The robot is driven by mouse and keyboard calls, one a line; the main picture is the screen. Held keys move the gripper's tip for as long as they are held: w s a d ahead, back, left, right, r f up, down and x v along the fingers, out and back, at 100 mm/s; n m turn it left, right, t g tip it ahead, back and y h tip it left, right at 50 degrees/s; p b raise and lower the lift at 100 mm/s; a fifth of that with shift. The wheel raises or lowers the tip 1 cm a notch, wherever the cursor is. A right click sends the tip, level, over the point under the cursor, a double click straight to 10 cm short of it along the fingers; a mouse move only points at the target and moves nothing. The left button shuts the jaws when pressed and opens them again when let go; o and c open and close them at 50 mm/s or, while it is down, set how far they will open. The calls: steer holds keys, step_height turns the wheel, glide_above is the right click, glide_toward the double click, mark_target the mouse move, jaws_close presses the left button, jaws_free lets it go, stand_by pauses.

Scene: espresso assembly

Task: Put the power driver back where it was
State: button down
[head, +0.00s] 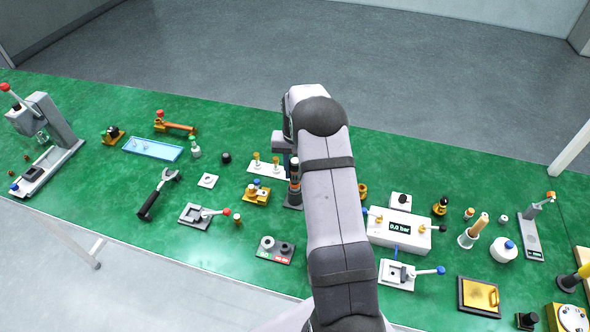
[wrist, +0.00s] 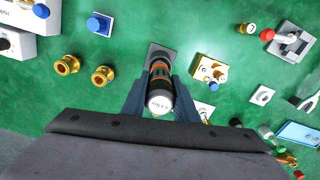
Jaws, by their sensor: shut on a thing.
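The power driver (wrist: 160,88) is a black cylinder with orange bands and a pale round end cap. In the wrist view it stands between the two fingers of my gripper (wrist: 157,84), which is shut on it. In the head view the driver (head: 294,178) is roughly upright beside my forearm, partly hidden by it. Its lower end is at a dark grey square base (head: 291,206), which shows in the wrist view as a grey plate (wrist: 160,50) beyond the driver. I cannot tell whether the driver is seated in the base or just above it.
A brass-coloured block (head: 257,194) and a white plate with pegs (head: 262,169) stand close left of the driver. Two brass rings (wrist: 84,70) and a white pressure box (head: 399,228) are on the other side. Green table shows between the items.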

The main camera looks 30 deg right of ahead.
steer(key=shift+f, duration=0.15)
steer(key=c, duration=1.4)
jaws_free()
step_height(320, 180, up, 12)
steer(key=b, duration=0.4)
steer(key=shift+r, duration=0.2)
steer(key=s+a+f+n, duration=0.3)
steer(key=s+a, duration=0.6)
steer(key=s, duration=0.4)
steer(key=s+a+f+n, duration=0.3)
steer(key=s+a, duration=0.6)
steer(key=s, duration=0.4)
steer(key=shift+s+a+f+n, duration=0.2)
steer(key=shift+s+a+n, duration=0.15)
steer(key=shift+n, duration=0.05)
